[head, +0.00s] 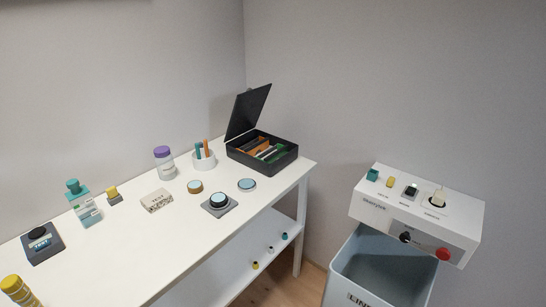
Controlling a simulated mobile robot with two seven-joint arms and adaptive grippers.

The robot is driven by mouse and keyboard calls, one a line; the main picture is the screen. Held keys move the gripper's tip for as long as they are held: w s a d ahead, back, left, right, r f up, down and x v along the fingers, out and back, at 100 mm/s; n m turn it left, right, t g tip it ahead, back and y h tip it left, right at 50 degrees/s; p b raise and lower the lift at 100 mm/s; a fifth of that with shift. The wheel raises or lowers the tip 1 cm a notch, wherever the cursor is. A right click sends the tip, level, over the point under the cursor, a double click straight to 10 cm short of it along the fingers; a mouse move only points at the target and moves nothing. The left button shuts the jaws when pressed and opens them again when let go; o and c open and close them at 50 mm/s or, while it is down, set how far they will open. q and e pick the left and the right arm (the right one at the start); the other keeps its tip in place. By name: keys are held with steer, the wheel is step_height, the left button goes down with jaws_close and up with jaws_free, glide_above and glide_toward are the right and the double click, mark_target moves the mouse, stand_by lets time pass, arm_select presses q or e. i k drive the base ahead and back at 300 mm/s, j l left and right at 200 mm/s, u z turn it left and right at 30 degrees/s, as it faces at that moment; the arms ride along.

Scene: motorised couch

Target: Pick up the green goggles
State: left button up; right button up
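I cannot make out any green goggles for certain. A black box (235,153) with its lid (248,112) standing open sits at the far right end of the white table (190,246). It holds several flat items, some orange (250,144) and some green (277,154); they look thin and upright, and I cannot tell whether any is a pair of goggles. Neither of my grippers is in view.
On the table stand a purple-lidded jar (165,167), a pen cup (204,162), a teal-capped bottle (86,212), a speckled block (157,201) and several round pieces. A white control panel (415,215) above a grey-blue bin (370,266) stands at right.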

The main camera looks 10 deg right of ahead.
mark_target(282, 149)
steer(key=i+l+z, duration=0.1)
steer(key=z, duration=0.35)
steer(key=i+z, duration=0.3)
steer(key=z, duration=0.15)
